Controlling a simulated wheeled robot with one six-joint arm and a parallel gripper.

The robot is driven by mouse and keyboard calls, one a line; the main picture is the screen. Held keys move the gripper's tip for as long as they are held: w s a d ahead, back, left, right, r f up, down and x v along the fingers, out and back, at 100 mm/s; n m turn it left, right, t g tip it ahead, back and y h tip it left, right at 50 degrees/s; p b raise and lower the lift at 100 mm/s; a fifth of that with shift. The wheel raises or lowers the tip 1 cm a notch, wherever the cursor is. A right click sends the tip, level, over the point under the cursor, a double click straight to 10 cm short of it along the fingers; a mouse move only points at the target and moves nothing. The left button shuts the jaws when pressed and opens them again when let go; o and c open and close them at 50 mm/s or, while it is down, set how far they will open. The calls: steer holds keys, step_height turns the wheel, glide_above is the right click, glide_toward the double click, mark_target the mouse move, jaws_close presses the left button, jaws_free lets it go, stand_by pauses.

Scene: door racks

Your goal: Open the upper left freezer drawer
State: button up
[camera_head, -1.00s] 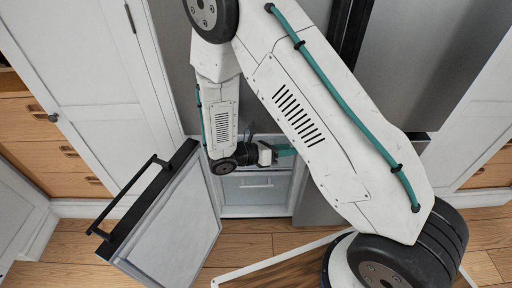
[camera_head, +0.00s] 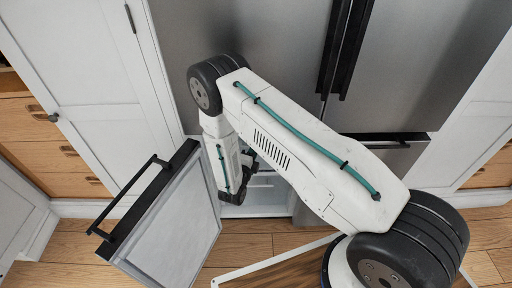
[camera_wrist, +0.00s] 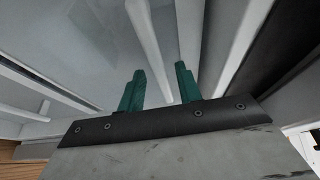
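The lower-left freezer door (camera_head: 175,215) stands swung open to the left in the head view. Behind it, the white freezer compartment (camera_head: 262,209) is partly visible, with its drawer fronts mostly hidden by my arm. I cannot tell the upper drawer's front apart clearly. In the wrist view, pale translucent panels (camera_wrist: 75,45) and white bars fill the space ahead of my gripper (camera_wrist: 159,88). Its two teal fingers are apart with nothing clearly between them. A white bar passes behind them; contact cannot be told. In the head view the fingers are hidden behind my arm.
The open door's black handle (camera_head: 124,196) juts out to the left. The steel fridge doors (camera_head: 255,40) above are shut, with dark vertical handles (camera_head: 345,50). White cabinets (camera_head: 85,90) flank the fridge. Wooden floor (camera_head: 235,250) lies in front.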

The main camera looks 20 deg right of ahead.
steer(key=shift+x, duration=1.15)
steer(key=shift+c, duration=0.3)
